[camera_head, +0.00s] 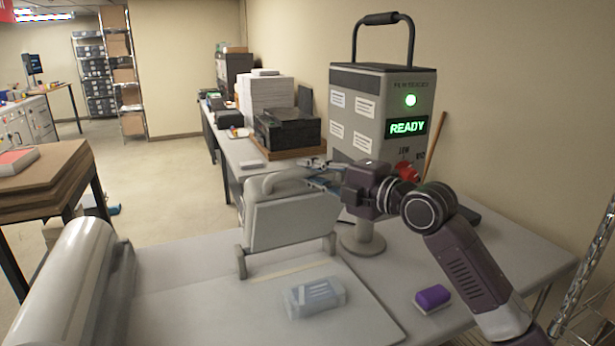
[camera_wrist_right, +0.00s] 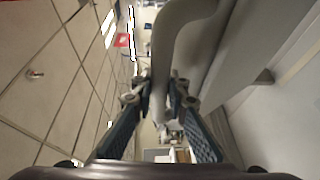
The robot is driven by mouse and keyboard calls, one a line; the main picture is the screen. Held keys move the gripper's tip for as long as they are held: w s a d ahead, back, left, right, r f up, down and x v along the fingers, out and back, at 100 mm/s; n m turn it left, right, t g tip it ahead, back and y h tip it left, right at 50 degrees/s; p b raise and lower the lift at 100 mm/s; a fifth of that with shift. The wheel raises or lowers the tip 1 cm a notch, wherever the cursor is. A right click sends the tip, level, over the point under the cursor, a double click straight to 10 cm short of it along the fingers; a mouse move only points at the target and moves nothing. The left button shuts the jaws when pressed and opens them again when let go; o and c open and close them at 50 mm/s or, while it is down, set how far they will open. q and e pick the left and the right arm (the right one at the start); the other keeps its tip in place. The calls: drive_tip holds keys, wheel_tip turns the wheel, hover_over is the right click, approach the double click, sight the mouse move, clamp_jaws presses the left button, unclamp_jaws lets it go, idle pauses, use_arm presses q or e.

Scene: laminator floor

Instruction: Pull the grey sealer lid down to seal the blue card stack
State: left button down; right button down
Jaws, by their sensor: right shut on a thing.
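The grey sealer lid (camera_head: 287,217) stands raised over the pale sealer bed at the middle of the head view. Its curved handle (camera_head: 272,182) is along the top edge. My right gripper (camera_head: 318,178) reaches it from the right and is shut on the handle; the wrist view shows the handle bar (camera_wrist_right: 167,60) between the fingers (camera_wrist_right: 160,98). The contact is partly hidden in the head view. The blue card stack (camera_head: 313,297), in a clear wrap, lies flat on the bed in front of the lid. My left gripper is not in view.
A tall grey machine (camera_head: 383,115) with a green READY sign stands behind my right arm. A purple block (camera_head: 433,297) lies on the table at right. A large pale roller (camera_head: 68,285) is at left. Printer (camera_head: 287,130) and paper stack (camera_head: 265,97) stand further back.

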drive_tip(key=s+d+f+n+t+y+b, duration=0.2)
drive_tip(key=s+f+b, duration=1)
drive_tip(key=b, duration=0.9)
drive_tip(key=shift+d+f+t+y, duration=0.5)
drive_tip(key=shift+d+y, duration=0.3)
drive_tip(key=shift+d, duration=0.05)
